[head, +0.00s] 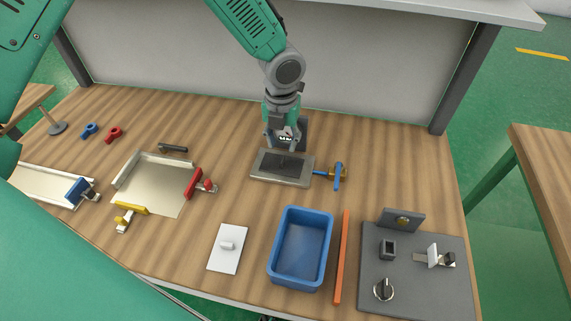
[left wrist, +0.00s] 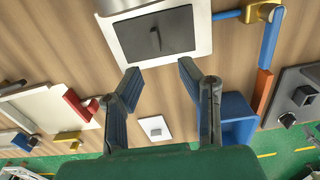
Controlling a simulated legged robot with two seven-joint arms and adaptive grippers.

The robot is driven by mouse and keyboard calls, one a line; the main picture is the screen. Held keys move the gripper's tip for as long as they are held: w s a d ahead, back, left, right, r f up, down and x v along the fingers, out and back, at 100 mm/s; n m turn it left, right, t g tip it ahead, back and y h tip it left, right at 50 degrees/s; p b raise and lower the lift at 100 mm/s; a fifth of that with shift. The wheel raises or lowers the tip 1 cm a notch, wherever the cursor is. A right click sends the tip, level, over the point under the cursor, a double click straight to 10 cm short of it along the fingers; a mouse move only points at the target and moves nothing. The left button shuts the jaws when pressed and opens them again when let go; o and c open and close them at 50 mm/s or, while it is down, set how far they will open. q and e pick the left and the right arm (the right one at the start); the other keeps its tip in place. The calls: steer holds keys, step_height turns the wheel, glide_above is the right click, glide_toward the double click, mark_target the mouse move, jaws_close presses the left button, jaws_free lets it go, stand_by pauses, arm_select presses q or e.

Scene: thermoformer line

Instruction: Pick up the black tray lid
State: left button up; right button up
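The black tray lid (head: 270,167) lies flat in a light grey metal frame (head: 278,182) near the middle of the bench. In the left wrist view the lid (left wrist: 178,32) is a black square with a short dark handle (left wrist: 155,38) standing at its centre. My left gripper (head: 282,148) points down at the far side of the lid, above it and apart from the handle. In the left wrist view the left gripper (left wrist: 160,68) is open, with nothing between its fingers. My right gripper is in neither view.
A blue valve handle (head: 338,177) stands just right of the frame. A blue bin (head: 272,262), an orange bar (head: 342,255) and a white plate with a knob (head: 238,260) lie nearer. A fixture with red and yellow clamps (head: 193,184) is left.

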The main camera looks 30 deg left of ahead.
mark_target(279, 163)
arm_select(q)
steer(key=f, duration=0.1)
steer(key=a+f, duration=0.1)
steer(key=f, duration=0.5)
steer(key=shift+s+d+f, duration=0.15)
steer(key=shift+s+d, duration=0.05)
steer(key=shift+s, duration=0.05)
steer(key=shift+d+f, duration=0.3)
steer(key=shift+d, duration=0.05)
steer(key=shift+a, duration=0.1)
steer(key=c, duration=0.7)
steer(key=shift+a, duration=0.3)
jaws_close()
